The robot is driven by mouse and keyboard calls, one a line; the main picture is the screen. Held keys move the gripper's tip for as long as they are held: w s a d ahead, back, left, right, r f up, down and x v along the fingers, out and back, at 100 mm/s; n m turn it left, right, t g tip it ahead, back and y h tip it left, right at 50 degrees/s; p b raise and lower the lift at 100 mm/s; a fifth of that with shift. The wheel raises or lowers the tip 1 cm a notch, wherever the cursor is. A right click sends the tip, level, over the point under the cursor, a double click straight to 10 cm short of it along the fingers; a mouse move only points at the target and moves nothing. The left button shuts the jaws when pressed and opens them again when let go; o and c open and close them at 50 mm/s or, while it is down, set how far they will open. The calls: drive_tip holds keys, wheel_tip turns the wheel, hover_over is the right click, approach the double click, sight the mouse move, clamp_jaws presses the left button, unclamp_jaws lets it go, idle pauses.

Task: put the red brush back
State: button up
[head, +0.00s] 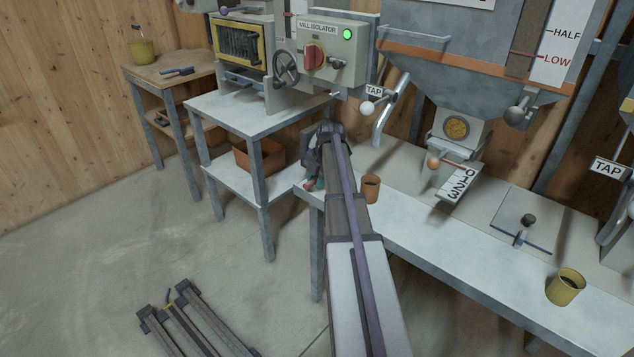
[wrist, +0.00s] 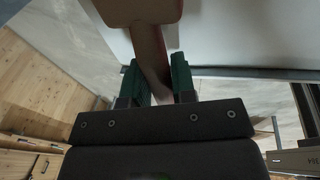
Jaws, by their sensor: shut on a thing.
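My gripper (wrist: 156,82) is shut on a reddish-brown handled thing (wrist: 150,55), which I take to be the red brush. Its handle runs between the two green fingers, and a wider brown block (wrist: 140,10) shows at the top of the wrist view. In the head view my gripper (head: 314,184) hangs at the left end of the long bench (head: 440,240), mostly hidden by my own arm. The brush is barely visible there, and I cannot tell whether it touches the bench.
A terracotta cup (head: 371,188) stands on the bench just right of my arm. A yellow cup (head: 565,287) stands farther right. A blue brush (head: 178,71) lies on the wooden side table. A brown bin (head: 259,155) sits on the mill stand's lower shelf (head: 235,180).

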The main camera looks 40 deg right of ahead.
drive_tip(key=o, duration=0.9)
drive_tip(key=p+v, duration=0.8)
drive_tip(key=s+a+m+g, duration=0.15)
drive_tip(key=a+m, duration=0.25)
drive_tip(key=a, duration=0.7)
drive_tip(key=s+a+m, duration=0.3)
drive_tip(key=a+m, duration=0.2)
drive_tip(key=a, duration=0.6)
drive_tip(key=s+a+m+h, duration=0.2)
drive_tip(key=s+a+m, duration=0.95)
drive_tip(key=a, duration=0.55)
drive_tip(key=shift+n+g, duration=0.25)
wheel_tip(320, 180, up, 11)
drive_tip(key=p, duration=1.1)
drive_tip(key=shift+s+d+f, duration=0.1)
drive_tip(key=shift+s, duration=0.05)
